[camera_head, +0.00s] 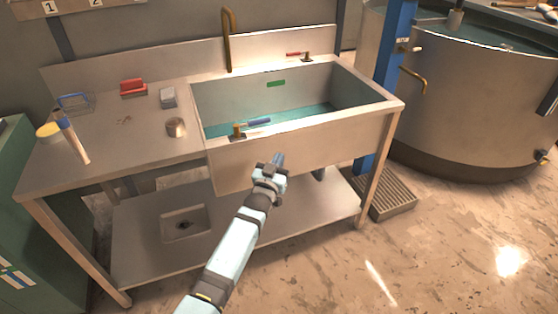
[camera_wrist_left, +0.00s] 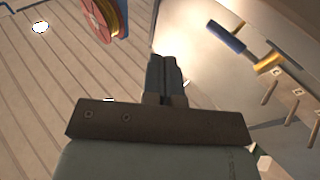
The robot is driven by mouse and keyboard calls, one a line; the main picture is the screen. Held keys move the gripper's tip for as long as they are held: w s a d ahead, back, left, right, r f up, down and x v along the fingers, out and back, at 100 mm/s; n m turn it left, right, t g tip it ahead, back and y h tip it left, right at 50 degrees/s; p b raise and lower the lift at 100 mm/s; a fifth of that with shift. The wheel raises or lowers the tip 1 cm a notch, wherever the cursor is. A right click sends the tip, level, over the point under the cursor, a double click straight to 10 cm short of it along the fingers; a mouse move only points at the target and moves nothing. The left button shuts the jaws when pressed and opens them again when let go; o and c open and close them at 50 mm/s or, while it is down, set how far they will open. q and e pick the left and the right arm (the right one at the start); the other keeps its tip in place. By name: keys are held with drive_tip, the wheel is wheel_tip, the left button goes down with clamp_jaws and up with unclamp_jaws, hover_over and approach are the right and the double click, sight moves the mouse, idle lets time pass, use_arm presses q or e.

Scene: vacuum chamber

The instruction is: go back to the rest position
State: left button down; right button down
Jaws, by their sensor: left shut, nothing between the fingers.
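My left gripper (camera_head: 279,158) is in front of the sink's front wall in the head view, with the pale arm rising from the bottom of the picture. Its dark fingers also show in the left wrist view (camera_wrist_left: 164,75), side by side, shut and empty. It appears to hold nothing and be clear of the steel sink bench (camera_head: 225,170). My right gripper is in neither view.
The sink basin (camera_head: 275,92) holds teal liquid. A red brush-like block (camera_head: 133,87), grey block (camera_head: 168,97) and metal cup (camera_head: 176,127) stand left. A large steel tank (camera_head: 470,100) stands right. The front-right floor is clear.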

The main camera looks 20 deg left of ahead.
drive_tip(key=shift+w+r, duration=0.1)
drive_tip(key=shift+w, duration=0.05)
